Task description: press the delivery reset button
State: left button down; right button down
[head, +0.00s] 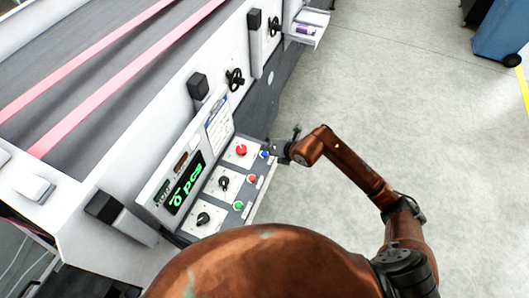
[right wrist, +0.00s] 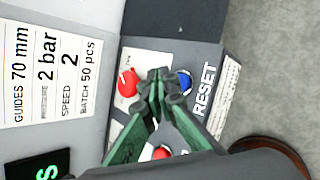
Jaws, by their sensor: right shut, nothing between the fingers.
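The blue button (head: 264,154) sits at the upper right corner of the control panel (head: 187,222); in the right wrist view the blue button (right wrist: 185,82) is beside the word RESET (right wrist: 204,90). My right gripper (head: 275,150) is at the panel's right edge, close to the blue button. In the right wrist view my right gripper (right wrist: 158,84) has its fingertips together, empty, between a red knob and the blue button, slightly overlapping the blue one's left side. I cannot tell whether they touch it. My left gripper is not in view.
Near the blue button are a large red knob (head: 241,150), a small red button (head: 252,179) and a green button (head: 238,205). Black rotary switches (head: 224,183) and a green-lit display (head: 186,184) share the panel. Open grey floor (head: 400,90) lies to the right.

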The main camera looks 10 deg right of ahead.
aim_at(265, 154)
jog(key=shift+r+p, duration=1.25)
jog(key=shift+r, duration=1)
jog(key=shift+f, duration=0.1)
